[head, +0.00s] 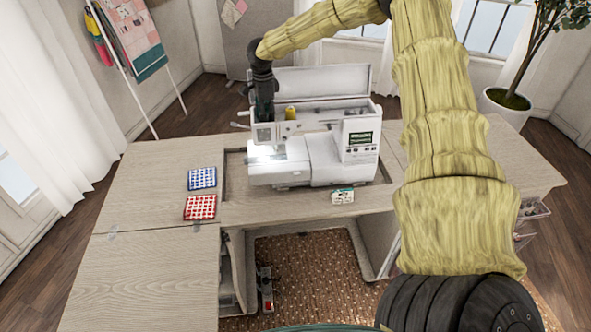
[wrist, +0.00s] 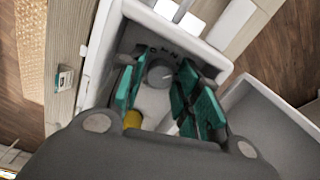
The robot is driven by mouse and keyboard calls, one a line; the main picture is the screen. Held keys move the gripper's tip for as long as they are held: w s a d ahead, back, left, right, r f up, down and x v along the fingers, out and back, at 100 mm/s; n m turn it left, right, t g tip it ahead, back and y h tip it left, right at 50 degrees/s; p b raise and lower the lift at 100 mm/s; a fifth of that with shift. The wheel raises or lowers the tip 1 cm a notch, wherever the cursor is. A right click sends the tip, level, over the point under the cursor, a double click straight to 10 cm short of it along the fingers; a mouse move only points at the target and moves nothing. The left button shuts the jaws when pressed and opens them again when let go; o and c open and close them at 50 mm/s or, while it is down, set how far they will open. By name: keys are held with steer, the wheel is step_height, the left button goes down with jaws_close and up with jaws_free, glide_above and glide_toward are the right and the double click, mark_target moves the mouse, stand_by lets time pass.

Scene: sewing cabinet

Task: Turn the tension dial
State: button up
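The white sewing machine (head: 320,160) stands on the cabinet top, with its lid raised. My gripper (head: 264,108) points down at the machine's upper left end. In the wrist view, a round grey dial (wrist: 160,74) with a pale pointer line sits on a dark panel with small marks. The teal fingers of my gripper (wrist: 157,80) stand apart on either side of the dial, with gaps visible. Whether either finger touches it is hard to tell. In the head view the dial is hidden behind my gripper.
A yellow thread spool (head: 291,113) stands on the machine close to my gripper. The raised lid (head: 325,82) is behind. Blue (head: 202,178) and red (head: 200,207) checked fabric pieces lie on the cabinet top (head: 150,255), left. A small card or box (head: 343,196) lies in front.

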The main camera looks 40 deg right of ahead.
steer(key=shift+r+n+p, duration=0.15)
steer(key=shift+n+p, duration=0.65)
steer(key=shift+n, duration=0.2)
steer(key=shift+p, duration=0.3)
